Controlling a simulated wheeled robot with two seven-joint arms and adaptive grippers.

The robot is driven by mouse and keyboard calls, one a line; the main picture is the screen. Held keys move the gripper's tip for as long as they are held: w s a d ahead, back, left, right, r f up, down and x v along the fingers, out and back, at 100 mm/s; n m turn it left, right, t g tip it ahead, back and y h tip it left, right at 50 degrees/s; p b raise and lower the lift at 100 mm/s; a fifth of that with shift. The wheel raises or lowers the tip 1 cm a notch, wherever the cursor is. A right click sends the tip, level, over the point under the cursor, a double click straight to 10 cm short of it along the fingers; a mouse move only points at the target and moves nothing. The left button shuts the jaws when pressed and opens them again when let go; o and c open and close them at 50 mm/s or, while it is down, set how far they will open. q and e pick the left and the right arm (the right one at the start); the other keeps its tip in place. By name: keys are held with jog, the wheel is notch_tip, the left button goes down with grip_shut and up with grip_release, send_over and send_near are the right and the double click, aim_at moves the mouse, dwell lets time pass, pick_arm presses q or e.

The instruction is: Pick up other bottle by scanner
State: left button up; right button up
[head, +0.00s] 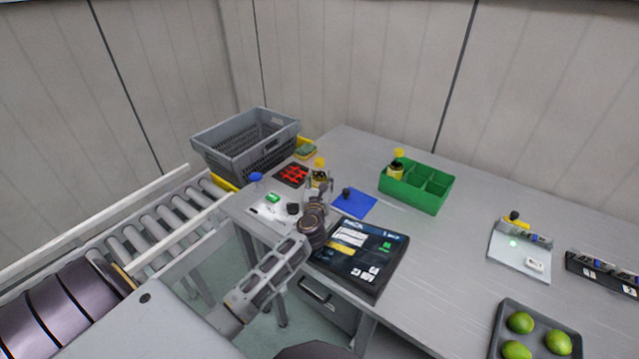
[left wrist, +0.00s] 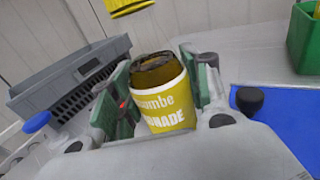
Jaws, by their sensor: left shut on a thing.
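My left gripper (head: 318,188) is shut on a bottle (head: 319,177) with a yellow label and yellow cap, near the far-left part of the table. A similar yellow-capped bottle (head: 396,168) stands in the left end of the green divided bin (head: 430,204). A grey panel (head: 520,262) with a green light, perhaps the scanner, lies at right. My right gripper is out of view.
A blue mat (head: 360,209) with a black knob lies right of the gripper. A dark display panel (head: 375,272) is at the front edge. A grey crate (head: 250,150) stands behind left, beside the roller conveyor (head: 160,240). A tray (head: 568,338) holds green fruit. The table centre is clear.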

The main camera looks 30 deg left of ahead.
aim_at(320, 160)
pick_arm(q)
jog(key=shift+r, duration=0.85)
notch_tip(320, 160, up, 7)
jog(key=shift+f+p, duration=0.1)
jog(key=shift+p, duration=0.9)
jog(key=shift+r, duration=0.8)
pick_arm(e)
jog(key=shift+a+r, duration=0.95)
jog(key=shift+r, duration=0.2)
